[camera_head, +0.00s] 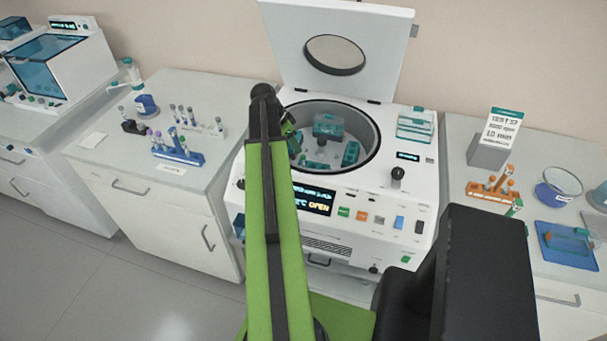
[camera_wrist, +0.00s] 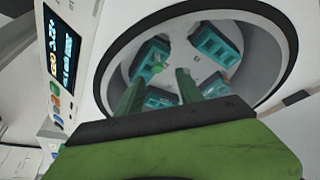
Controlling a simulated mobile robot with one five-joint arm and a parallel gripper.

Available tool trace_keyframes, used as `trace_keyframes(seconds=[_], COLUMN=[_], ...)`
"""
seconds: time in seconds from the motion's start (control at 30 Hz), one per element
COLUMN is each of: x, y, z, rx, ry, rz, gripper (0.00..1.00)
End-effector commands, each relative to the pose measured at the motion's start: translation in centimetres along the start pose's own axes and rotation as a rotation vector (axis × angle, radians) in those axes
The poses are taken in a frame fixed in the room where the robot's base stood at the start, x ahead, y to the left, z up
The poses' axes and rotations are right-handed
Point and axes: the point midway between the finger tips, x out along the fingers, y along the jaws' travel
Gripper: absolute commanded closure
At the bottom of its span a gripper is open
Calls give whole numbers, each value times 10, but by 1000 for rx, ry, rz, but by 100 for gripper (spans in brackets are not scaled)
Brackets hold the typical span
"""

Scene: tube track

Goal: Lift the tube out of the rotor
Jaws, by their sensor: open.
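The centrifuge (camera_head: 345,185) stands with its lid raised. Inside its round bowl is the rotor (camera_wrist: 190,67) with several teal buckets (camera_wrist: 220,50). A small green tube top (camera_wrist: 158,67) shows in the wrist view at the inner edge of the upper-left bucket; the rest of that tube is hidden. My gripper (camera_wrist: 158,76) is open, its two green fingers apart and pointing into the bowl, with the green top appearing between and just beyond the tips. I cannot tell whether they touch. In the head view my arm hides part of the bowl's left side.
The raised lid (camera_head: 335,50) stands behind the bowl, and the bowl rim (camera_wrist: 275,20) surrounds my fingers. A blue tube rack (camera_head: 178,153) is on the left counter. An orange rack (camera_head: 490,190) and a sign (camera_head: 492,138) are on the right counter.

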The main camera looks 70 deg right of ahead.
Motion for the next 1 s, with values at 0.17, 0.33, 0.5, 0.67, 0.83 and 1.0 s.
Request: trace_keyframes(seconds=[0.17, 0.33, 0.5, 0.67, 0.83, 1.0], x=[43, 43, 61, 91, 96, 94], y=[0, 0, 2, 5, 5, 5], z=[2, 0, 1, 0, -3, -3], rx=[1, -1, 0, 1, -1, -1], ry=[0, 0, -1, -1, -1, -1], rz=[0, 0, 1, 1, 0, 0], gripper=[56, 56, 56, 56, 56, 61])
